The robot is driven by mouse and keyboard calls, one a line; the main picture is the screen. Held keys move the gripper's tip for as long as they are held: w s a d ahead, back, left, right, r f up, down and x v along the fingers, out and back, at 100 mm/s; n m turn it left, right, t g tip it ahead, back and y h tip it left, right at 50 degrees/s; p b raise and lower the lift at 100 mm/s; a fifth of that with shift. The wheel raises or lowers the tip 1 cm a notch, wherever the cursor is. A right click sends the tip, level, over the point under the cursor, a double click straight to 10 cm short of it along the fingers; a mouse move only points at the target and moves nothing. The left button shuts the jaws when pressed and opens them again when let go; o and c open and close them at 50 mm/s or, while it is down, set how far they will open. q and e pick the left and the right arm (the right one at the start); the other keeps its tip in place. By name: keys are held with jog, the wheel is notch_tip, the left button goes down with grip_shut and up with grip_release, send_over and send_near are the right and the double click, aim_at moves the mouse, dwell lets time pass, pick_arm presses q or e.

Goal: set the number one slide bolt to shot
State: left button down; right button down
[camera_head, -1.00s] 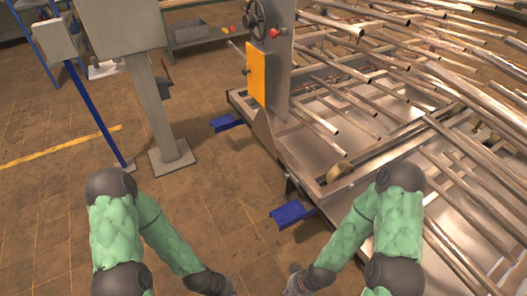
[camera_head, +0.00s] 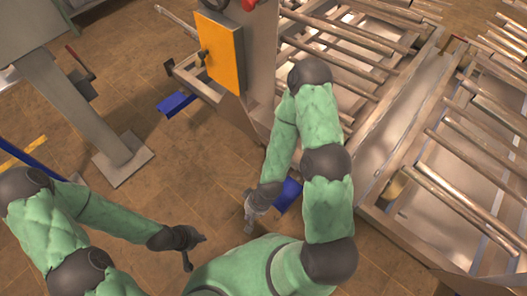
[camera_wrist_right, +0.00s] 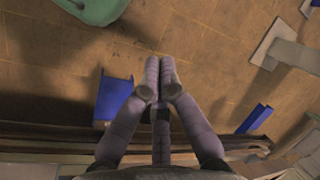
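I cannot make out a labelled number one slide bolt. An orange panel (camera_head: 221,58) on the grey upright carries a small dark fitting (camera_head: 203,54) at its left edge, too small to read. My left gripper (camera_head: 196,252) is low in the head view, its fingers spread and empty above the floor. My right gripper (camera_head: 250,222) hangs below the upright, left of a blue floor bracket (camera_head: 289,194), apart from the panel. In the right wrist view the fingers (camera_wrist_right: 160,64) lie tip to tip with nothing between them.
A grey pedestal (camera_head: 92,112) stands at left, with a red-handled part on its side. A second blue bracket (camera_head: 176,103) lies near the upright. A frame with metal rollers (camera_head: 462,196) fills the right side.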

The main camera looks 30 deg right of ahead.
jog(key=shift+s, duration=0.2)
jog(key=w+d+n+g+b, duration=0.2)
jog(key=w+d+n, duration=0.25)
jog(key=w, duration=0.65)
jog(key=w+d+r+n+g+h+b, duration=0.1)
jog(key=w+d+r+n+h, duration=0.3)
jog(key=w+d+r, duration=0.5)
jog(key=d+h, duration=0.1)
jog(key=d, duration=0.2)
jog(key=shift+w+d+r+h+b, duration=0.2)
jog(key=shift+r+h+b, duration=0.1)
jog(key=shift+r+h, duration=0.1)
jog(key=shift+f, duration=0.1)
jog(key=b+x, duration=0.3)
jog(key=x, duration=0.7)
jog(key=shift+s, duration=0.25)
